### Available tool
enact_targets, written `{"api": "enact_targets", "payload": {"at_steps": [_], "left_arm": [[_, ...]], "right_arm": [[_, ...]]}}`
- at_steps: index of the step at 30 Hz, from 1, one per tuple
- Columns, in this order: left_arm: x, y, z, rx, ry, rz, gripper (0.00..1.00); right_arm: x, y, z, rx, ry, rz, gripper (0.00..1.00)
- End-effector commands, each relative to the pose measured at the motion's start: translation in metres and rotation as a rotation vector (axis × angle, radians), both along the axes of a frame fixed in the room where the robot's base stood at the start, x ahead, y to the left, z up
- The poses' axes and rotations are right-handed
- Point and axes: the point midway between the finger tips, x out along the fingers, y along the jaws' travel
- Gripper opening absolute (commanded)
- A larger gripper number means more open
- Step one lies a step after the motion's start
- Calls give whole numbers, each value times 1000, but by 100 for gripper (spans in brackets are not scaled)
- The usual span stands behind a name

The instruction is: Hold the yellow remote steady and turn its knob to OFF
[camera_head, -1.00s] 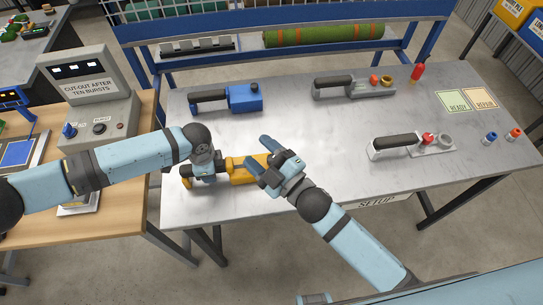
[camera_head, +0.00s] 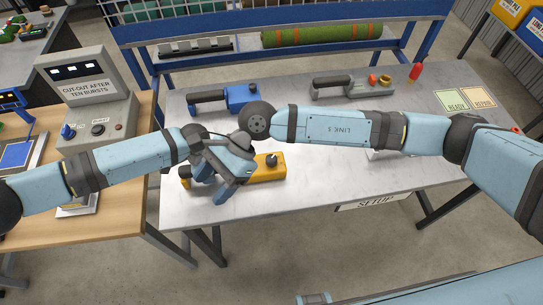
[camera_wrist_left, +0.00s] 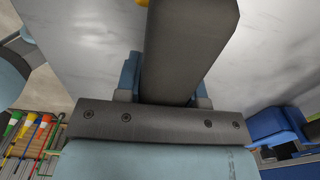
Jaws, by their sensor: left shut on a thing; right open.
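The yellow remote (camera_head: 264,169) lies on the metal table near its front left. Its black knob (camera_head: 272,159) stands on the right part of the yellow body; its setting cannot be read. My left gripper (camera_wrist_left: 165,78) is shut on the remote's dark handle (camera_wrist_left: 190,45), seen close in the left wrist view. My right gripper (camera_head: 212,182) is open and empty.
A blue remote (camera_head: 242,97) lies behind on the table (camera_head: 330,180). A grey remote (camera_head: 360,89) lies at the back; another is mostly hidden by my right arm. A grey console (camera_head: 88,95) stands on the wooden desk at left. The table's front middle is clear.

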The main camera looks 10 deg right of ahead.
Motion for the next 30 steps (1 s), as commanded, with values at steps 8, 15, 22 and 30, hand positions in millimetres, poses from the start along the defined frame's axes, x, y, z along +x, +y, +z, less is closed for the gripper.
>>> {"api": "enact_targets", "payload": {"at_steps": [8,15,22,30], "left_arm": [[-2,0,-3,2,4,-1,0],[-2,0,-3,2,4,-1,0],[-2,0,-3,2,4,-1,0],[-2,1,-3,3,5,-1,0]], "right_arm": [[79,-89,-26,-408,-470,302,60],[121,-137,-21,-614,-633,424,60],[127,-144,-38,-644,-651,443,60],[126,-144,-92,-642,-649,442,60]]}}
